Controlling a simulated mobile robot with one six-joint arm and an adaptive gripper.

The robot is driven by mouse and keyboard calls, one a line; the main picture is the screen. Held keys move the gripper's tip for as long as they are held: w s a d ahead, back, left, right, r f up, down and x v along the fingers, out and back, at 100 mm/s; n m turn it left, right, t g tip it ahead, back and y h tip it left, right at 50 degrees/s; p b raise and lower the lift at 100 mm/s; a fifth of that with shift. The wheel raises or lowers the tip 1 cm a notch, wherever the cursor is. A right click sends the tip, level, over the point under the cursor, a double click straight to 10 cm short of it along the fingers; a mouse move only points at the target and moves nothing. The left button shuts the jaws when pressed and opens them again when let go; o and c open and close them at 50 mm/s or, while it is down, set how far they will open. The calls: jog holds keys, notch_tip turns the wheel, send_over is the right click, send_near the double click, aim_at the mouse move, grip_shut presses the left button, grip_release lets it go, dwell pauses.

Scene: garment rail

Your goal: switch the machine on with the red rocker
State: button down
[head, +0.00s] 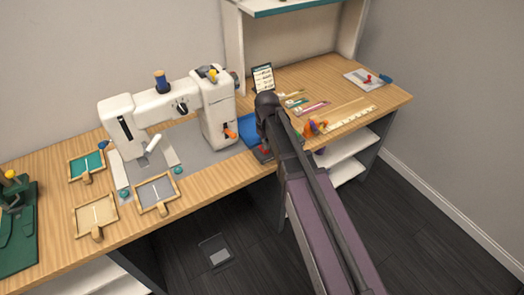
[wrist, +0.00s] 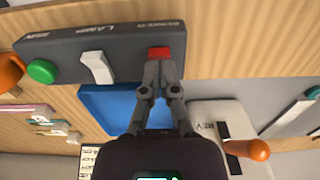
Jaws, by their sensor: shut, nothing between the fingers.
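The red rocker (wrist: 158,52) is on a dark switch box (wrist: 70,57), which also carries a white rocker (wrist: 97,67) and a green button (wrist: 42,71). My gripper (wrist: 163,66) is shut and empty. Its fingertips are right at the red rocker's edge and overlap it slightly in the wrist view; I cannot tell whether they touch it. In the head view my arm hides most of the box, and a bit of red shows by my gripper (head: 264,150). The white sewing machine (head: 217,112) stands left of my gripper, with an orange lever (head: 230,134).
A blue tray (wrist: 110,105) lies beside the switch box. Small framed pieces (head: 157,193) lie at the table's front left. A small sign (head: 263,78) stands behind.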

aim_at(267, 152)
jog(key=shift+f+b, duration=0.65)
jog(key=shift+f, duration=0.05)
dwell(0.5)
jog(key=shift+r, duration=0.1)
jog(key=shift+r+p, duration=3.5)
jog(key=shift+p, duration=0.05)
jog(key=shift+s+d, duration=0.15)
jog(key=shift+d, duration=0.1)
jog(key=s+d+m, duration=0.3)
jog(key=s+d, duration=0.3)
jog(key=d, duration=0.3)
jog(key=s+d+r+m+p, duration=0.1)
jog(key=s+d+m, duration=0.2)
jog(key=s+d, duration=0.4)
jog(key=shift+d+r+m, duration=0.2)
jog(key=shift+d+m, duration=0.2)
jog(key=shift+d, duration=0.7)
